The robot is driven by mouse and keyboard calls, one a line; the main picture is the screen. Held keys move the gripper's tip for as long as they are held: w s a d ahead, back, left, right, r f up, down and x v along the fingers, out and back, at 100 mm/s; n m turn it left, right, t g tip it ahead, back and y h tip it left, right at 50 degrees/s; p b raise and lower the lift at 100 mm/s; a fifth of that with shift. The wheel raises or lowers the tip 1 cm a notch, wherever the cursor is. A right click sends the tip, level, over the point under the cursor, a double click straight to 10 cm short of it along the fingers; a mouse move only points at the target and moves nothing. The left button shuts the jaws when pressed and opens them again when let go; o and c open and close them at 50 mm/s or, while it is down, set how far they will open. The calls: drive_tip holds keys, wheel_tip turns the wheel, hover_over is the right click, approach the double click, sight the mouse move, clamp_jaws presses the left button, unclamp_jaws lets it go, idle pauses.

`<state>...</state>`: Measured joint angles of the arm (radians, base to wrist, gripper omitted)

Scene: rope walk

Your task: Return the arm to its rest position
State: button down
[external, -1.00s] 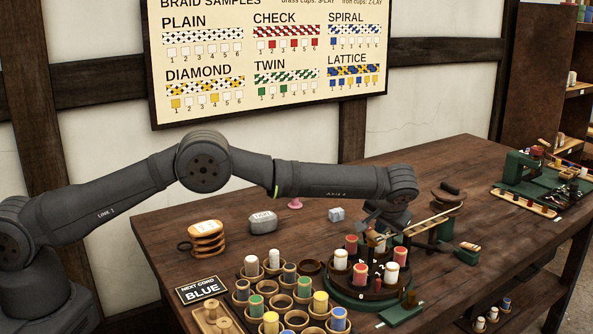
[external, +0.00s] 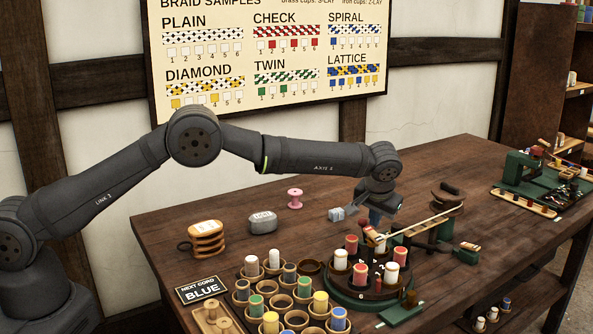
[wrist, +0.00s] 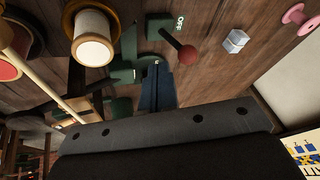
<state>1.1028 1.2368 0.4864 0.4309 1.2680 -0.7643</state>
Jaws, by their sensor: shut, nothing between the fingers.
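My dark grey arm reaches over the wooden table (external: 180,225) from the left, bent upward at its elbow. My gripper (external: 376,218) hangs above the table just behind the round braiding stand (external: 345,297) and its upright bobbins. Its dark blue fingers are together with nothing between them. In the wrist view my gripper (wrist: 155,72) points toward green machine parts and a red ball knob (wrist: 187,54) beside an OFF label. Whether the fingertips clear the parts below is hard to tell.
A pale wooden bar (external: 425,223) slopes up right beside the gripper. A small light block (external: 337,213), a pink spool (external: 295,198) and a grey weight (external: 262,222) stand to the left. Several cups with bobbins (external: 257,303) fill the front. Table behind the pink spool is clear.

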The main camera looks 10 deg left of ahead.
drive_tip(key=a+r+g+h, duration=0.25)
drive_tip(key=a+r, duration=0.25)
drive_tip(key=r, duration=0.4)
drive_tip(key=d+f+t+y, duration=0.1)
drive_tip(key=d+f, duration=0.1)
drive_tip(key=f, duration=0.1)
drive_tip(key=s+d+f+t+y, duration=0.1)
drive_tip(key=d+f, duration=0.1)
drive_tip(key=f, duration=0.2)
drive_tip(key=d+f+t+y, duration=0.1)
drive_tip(key=d+f+t, duration=0.1)
drive_tip(key=f, duration=0.1)
drive_tip(key=shift+s+d+f+y, duration=0.2)
drive_tip(key=shift+s+d+y, duration=0.05)
drive_tip(key=shift+d+y, duration=0.1)
drive_tip(key=shift+s+d+f+t+y, duration=0.2)
drive_tip(key=shift+s+f+t+y, duration=0.1)
drive_tip(key=shift+t, duration=0.15)
drive_tip(key=v, duration=1)
drive_tip(key=shift+w+r+n, duration=0.25)
drive_tip(key=shift+r+n, duration=0.05)
drive_tip(key=shift+r, duration=0.25)
drive_tip(key=shift+a, duration=0.15)
